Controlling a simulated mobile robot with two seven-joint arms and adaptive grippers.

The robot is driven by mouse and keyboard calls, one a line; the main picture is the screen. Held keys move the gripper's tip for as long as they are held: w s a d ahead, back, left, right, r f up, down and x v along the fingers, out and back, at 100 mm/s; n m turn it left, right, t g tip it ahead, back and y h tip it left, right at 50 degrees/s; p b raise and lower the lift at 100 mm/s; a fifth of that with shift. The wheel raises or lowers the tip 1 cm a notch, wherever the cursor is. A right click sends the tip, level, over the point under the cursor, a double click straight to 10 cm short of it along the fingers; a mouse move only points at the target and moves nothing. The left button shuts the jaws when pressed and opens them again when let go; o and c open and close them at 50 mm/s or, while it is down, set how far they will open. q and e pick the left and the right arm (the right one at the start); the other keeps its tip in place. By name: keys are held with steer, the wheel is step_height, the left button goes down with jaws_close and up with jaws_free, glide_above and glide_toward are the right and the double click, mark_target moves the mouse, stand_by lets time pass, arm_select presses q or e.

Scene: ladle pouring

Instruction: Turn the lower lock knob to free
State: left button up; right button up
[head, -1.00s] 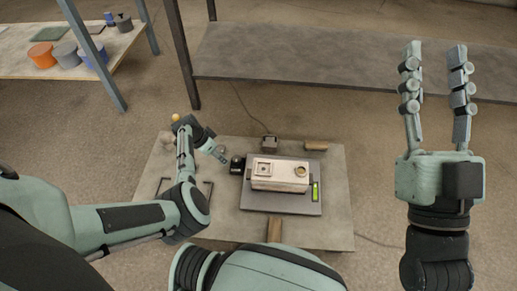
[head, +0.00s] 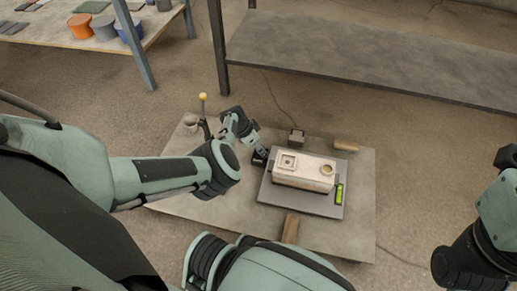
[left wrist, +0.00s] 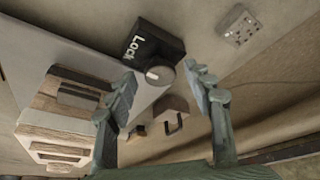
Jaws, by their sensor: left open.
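A black lock box (head: 260,156) sits at the left edge of the grey plate (head: 325,209). In the left wrist view the lock box (left wrist: 152,45) reads "Lock" and has a pale round knob (left wrist: 158,74) with a slot mark. My left gripper (head: 257,141) is beside the lock box. Its open fingers (left wrist: 160,78) show on either side of the knob in the wrist view, with gaps; I cannot tell how far the tips are from it in depth. Only the wrist and part of the palm of my right gripper (head: 503,190) show at the right edge; its fingers are cut off.
A pale block mould (head: 303,172) with two openings lies on the plate, with a green display (head: 339,194) beside it. A yellow-tipped lever (head: 203,97) stands behind left. A small corded box (head: 297,136) and wooden blocks (head: 346,145) lie around. A shelf (head: 380,65) stands behind.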

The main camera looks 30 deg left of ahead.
arm_select(q)
steer(key=shift+c, duration=0.4)
steer(key=c, duration=1.1)
steer(key=shift+o, duration=0.2)
